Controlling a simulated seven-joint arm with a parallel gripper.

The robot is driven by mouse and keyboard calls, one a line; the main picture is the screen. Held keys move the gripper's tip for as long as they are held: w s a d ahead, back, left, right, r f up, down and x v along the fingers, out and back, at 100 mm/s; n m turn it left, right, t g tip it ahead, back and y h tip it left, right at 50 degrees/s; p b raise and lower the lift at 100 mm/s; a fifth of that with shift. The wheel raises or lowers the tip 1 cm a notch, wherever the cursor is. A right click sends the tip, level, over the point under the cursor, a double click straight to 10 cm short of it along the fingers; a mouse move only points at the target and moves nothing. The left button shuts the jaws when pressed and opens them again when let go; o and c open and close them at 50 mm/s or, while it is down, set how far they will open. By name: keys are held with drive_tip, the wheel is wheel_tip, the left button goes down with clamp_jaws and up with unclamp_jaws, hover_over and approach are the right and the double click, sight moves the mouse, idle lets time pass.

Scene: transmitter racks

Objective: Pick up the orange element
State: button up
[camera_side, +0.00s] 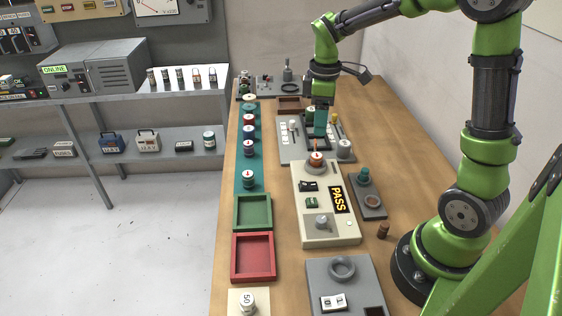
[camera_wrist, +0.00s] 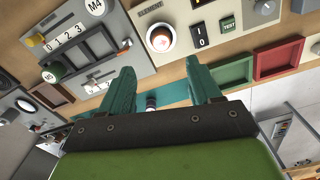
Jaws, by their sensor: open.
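The orange element (camera_side: 316,158), with a pale top, stands upright in the round socket at the far end of the cream tester (camera_side: 312,232). In the wrist view the element (camera_wrist: 161,39) shows from above, beside the word ELEMENT, beyond my fingertips. My gripper (camera_side: 320,133) points down just behind the element in the side view, over the grey panel, apart from the element as far as I can tell. In the wrist view my two green fingers (camera_wrist: 160,76) are spread with nothing held between them.
A teal strip (camera_side: 240,170) with several upright elements runs along the left. Green (camera_side: 252,226) and red (camera_side: 253,278) trays lie nearer. The grey panel (camera_side: 290,154) with knobs stands behind the tester. A PASS sign (camera_side: 339,200) is on the tester. Bare table lies at right.

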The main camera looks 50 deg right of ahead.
sight(318, 155)
wheel_tip(318, 155, down, 10)
drive_tip(key=shift+s+f, duration=0.1)
drive_tip(key=shift+f, duration=0.05)
clamp_jaws()
idle(0.6)
